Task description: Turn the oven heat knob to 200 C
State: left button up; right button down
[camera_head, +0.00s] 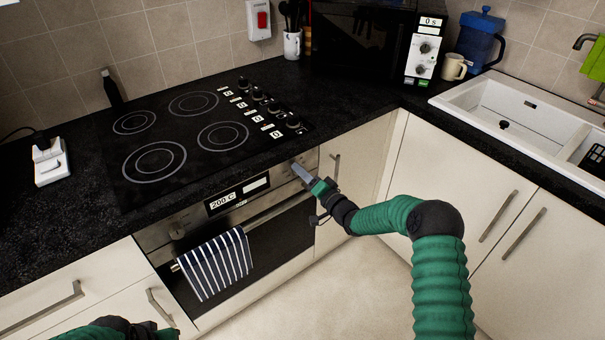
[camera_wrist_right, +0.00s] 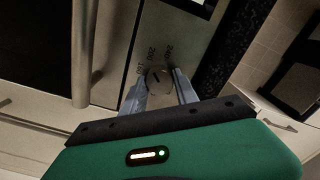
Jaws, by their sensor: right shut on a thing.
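My right gripper (camera_head: 299,170) is at the panel's right end. In the wrist view a round grey knob (camera_wrist_right: 158,77) with a dark pointer line sits between the fingertips of my right gripper (camera_wrist_right: 160,88). The fingers are shut on it, one on each side.
Another knob (camera_head: 176,230) is at the panel's left end. A striped towel (camera_head: 215,264) hangs on the oven handle (camera_head: 276,212). The black hob (camera_head: 190,160) and its knobs (camera_head: 273,106) are above. Cupboard doors (camera_head: 455,185) stand to the right. The floor ahead is clear.

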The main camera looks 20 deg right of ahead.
jog(key=c, duration=1.1)
grip_release()
jog(key=shift+f, duration=0.4)
jog(key=shift+o, duration=0.8)
jog(key=shift+r, duration=0.15)
jog(key=p+v, duration=0.2)
jog(key=v, duration=1.5)
jog(key=shift+w, duration=0.1)
